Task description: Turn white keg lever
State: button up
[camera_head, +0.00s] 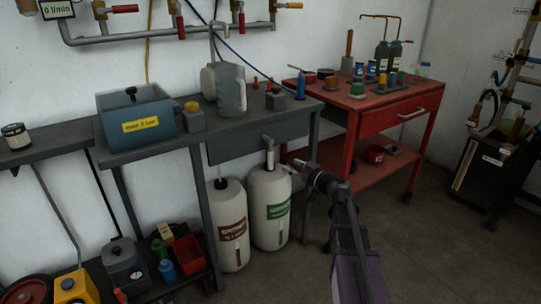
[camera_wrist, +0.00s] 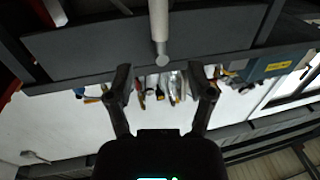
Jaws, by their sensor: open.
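Two white kegs stand on the floor under the grey bench: one with a brown label (camera_head: 231,235) and one with a green label (camera_head: 269,212). A grey bent lever (camera_head: 268,152) rises from the top of the green-label keg. My gripper (camera_head: 300,165) is just right of that keg's top, apart from the lever as far as I can tell. In the wrist view my gripper (camera_wrist: 166,75) is open, its fingers spread and empty. A pale grey rod with a rounded end, apparently the lever (camera_wrist: 159,30), shows ahead, roughly centred between the fingertips.
The grey bench (camera_head: 165,137) overhangs the kegs, with its leg (camera_head: 203,205) in front at left. A red cart (camera_head: 375,110) stands close behind my gripper. Bottles and a red bin (camera_head: 188,252) fill the low shelf at left. The floor (camera_head: 430,240) at right is clear.

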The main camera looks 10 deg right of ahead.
aim_at(273, 156)
jog(key=x, duration=1)
jog(key=shift+w+a, duration=0.25)
jog(key=shift+w, duration=0.05)
grip_shut()
